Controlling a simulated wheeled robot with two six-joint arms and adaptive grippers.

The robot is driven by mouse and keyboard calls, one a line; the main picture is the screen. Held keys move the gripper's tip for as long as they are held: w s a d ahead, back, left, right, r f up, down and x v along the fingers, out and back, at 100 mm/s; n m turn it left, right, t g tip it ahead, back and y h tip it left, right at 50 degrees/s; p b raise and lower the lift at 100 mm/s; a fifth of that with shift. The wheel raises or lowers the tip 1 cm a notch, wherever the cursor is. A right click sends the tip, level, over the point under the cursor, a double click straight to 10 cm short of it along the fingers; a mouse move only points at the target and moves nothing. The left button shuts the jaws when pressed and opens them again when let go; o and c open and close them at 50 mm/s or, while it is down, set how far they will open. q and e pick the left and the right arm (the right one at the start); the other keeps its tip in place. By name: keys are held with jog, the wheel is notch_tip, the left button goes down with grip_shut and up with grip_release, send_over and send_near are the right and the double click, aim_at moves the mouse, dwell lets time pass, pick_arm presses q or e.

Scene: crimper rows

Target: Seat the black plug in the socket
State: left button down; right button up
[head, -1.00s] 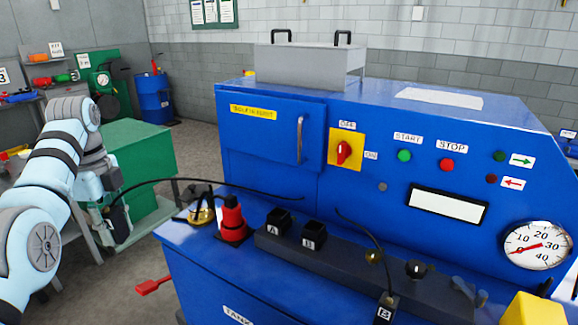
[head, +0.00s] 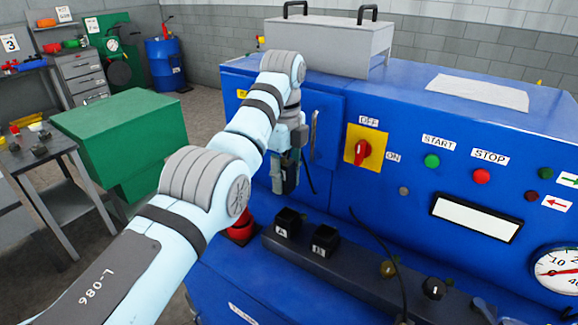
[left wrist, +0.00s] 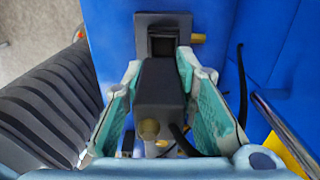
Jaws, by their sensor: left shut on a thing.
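My left gripper (head: 287,178) is in front of the blue cabinet door, shut on a dark plug. In the left wrist view the black plug (left wrist: 160,82) sits between the two teal-lined fingers, with its cable at the near end. A black square socket (left wrist: 163,20) with a dark opening shows just beyond the plug's far end, on a blue surface. The plug overlaps the socket's lower edge in that view, and I cannot tell whether they touch. My arm and gripper hide this socket in the head view. My right gripper is not in view.
Two black blocks, A (head: 288,220) and B (head: 325,240), stand on a dark rail. A red object (head: 241,228) is partly hidden by my arm. The door handle (head: 313,138) is close right of the gripper. A red-and-yellow switch (head: 362,148) is farther right.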

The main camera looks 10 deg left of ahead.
pick_arm(q)
jog(key=shift+s+d, duration=0.1)
jog(key=shift+d, duration=0.15)
jog(key=shift+w+a+f, duration=0.15)
jog(key=shift+w+f, duration=0.25)
jog(key=shift+w, duration=0.1)
jog(key=shift+f+b, duration=0.2)
jog(key=shift+b, duration=0.2)
jog(key=f+b, duration=0.4)
jog(key=b, duration=0.1)
jog(key=shift+s+f, duration=0.2)
jog(key=shift+f, duration=0.15)
jog(key=shift+w+f+b, duration=0.15)
jog(key=shift+f+b, duration=0.15)
jog(key=shift+f, duration=0.05)
jog(key=shift+r, duration=0.15)
jog(key=shift+p, duration=0.4)
